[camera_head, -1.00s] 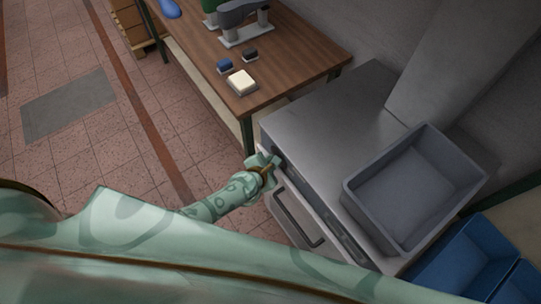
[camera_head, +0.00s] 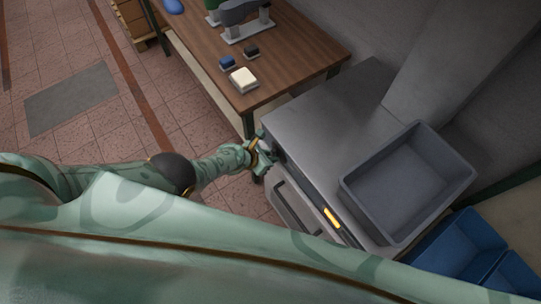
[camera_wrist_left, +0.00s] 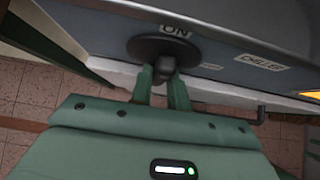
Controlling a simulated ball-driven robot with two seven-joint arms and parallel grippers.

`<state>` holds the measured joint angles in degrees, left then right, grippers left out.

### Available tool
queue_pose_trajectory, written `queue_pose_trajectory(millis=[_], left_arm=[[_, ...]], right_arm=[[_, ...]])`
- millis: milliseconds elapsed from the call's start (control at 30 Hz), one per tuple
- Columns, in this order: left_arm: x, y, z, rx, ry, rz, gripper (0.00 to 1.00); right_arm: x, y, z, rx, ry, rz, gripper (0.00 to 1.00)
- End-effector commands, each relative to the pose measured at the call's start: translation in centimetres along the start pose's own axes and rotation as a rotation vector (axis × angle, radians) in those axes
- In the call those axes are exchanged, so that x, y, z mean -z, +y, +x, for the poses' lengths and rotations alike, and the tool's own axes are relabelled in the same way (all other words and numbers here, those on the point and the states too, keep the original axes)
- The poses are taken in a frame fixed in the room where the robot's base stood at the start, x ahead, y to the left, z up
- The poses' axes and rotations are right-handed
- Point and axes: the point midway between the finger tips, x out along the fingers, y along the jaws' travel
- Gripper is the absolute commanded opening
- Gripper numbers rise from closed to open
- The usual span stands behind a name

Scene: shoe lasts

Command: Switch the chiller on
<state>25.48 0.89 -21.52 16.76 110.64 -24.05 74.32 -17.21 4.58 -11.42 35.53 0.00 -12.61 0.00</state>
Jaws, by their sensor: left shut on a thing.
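The chiller (camera_head: 325,110) is a grey metal cabinet with a front door and handle, right of centre in the head view. An amber light strip (camera_head: 332,217) glows on its front, and its edge shows in the wrist view (camera_wrist_left: 314,95). In the wrist view a dark round knob (camera_wrist_left: 150,47) sits under an ON label (camera_wrist_left: 177,31), beside a CHILLER label (camera_wrist_left: 262,63). My left gripper (camera_head: 268,154) is at the chiller's front near corner to the table; its fingers (camera_wrist_left: 163,80) are shut on the knob's grip. My right gripper is out of view.
A grey bin (camera_head: 405,235) stands on the chiller's top. Blue bins (camera_head: 455,245) are at the lower right. A wooden table (camera_head: 285,65) behind holds a white-topped block (camera_head: 244,80), small blocks and shoe lasts. The tiled floor at left is open.

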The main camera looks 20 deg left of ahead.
Motion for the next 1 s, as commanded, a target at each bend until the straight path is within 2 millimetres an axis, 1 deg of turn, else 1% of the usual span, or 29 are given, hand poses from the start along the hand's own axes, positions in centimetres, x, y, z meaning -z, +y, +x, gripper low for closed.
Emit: queue_pose_trajectory(millis=[533,567,600,633,867,1000], left_arm=[[-0.03,0.00,0.02,0.009,-0.001,-0.010,0.00],[-0.03,0.00,0.02,0.009,-0.001,-0.010,0.26],[-0.03,-0.01,0.02,0.009,-0.001,-0.010,0.37],[-0.03,0.00,0.02,0.009,-0.001,-0.010,0.39],[-0.03,0.01,0.00,0.008,0.000,-0.009,0.39],[-0.17,0.01,-0.69,0.008,0.000,-0.010,0.39]], right_arm=[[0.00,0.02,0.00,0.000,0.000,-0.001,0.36],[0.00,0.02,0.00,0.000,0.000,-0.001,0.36],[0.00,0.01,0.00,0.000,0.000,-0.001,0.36],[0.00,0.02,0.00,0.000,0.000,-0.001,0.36],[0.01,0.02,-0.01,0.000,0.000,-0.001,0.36],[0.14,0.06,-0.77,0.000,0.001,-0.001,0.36]])
